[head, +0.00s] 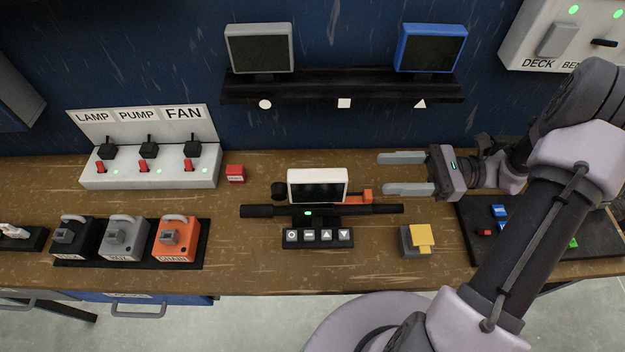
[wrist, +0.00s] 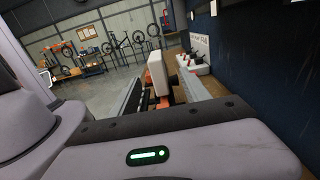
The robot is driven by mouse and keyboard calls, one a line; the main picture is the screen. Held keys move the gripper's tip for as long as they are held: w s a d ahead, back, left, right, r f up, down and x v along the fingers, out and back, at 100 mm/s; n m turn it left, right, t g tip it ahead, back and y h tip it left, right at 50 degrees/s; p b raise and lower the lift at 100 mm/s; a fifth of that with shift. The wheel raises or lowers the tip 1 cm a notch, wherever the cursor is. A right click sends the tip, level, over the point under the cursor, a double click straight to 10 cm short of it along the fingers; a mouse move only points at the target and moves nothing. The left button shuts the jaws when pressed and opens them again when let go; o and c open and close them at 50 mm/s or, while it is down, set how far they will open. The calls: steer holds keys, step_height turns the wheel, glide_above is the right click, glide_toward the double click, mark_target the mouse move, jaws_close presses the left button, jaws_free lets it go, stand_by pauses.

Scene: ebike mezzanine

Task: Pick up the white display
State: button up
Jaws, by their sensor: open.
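The white display (head: 318,186) has a dark screen and stands upright at a black handlebar (head: 262,211) on the wooden bench, in the middle of the head view. My gripper (head: 388,173) is open and empty to the right of the display, its fingers pointing left towards it, with a clear gap between. In the wrist view the white display (wrist: 155,62) shows edge-on, ahead of and between the two fingers (wrist: 155,98). An orange part (head: 362,196) sits just right of the display.
A black button pad (head: 318,238) lies in front of the handlebar. A grey block with a yellow top (head: 421,236) stands right of it. Grey (head: 259,48) and blue (head: 431,47) displays stand on the wall shelf (head: 340,87). A switch panel (head: 150,178) and several battery-like blocks (head: 176,240) are left.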

steer(key=b, duration=0.2)
glide_toward(318, 178)
steer(key=a, duration=0.1)
steer(key=w+a+f, duration=0.1)
steer(key=a, duration=0.3)
steer(key=shift+w+f, duration=0.3)
steer(key=shift+w, duration=0.1)
steer(key=a, duration=0.1)
steer(key=a+b, duration=0.1)
steer(key=a, duration=0.1)
steer(key=a+b, duration=0.1)
steer(key=shift+s+a, duration=0.25)
steer(key=shift+s, duration=0.1)
steer(key=shift+a, duration=0.35)
steer(key=shift+w+d+r, duration=0.1)
jaws_close()
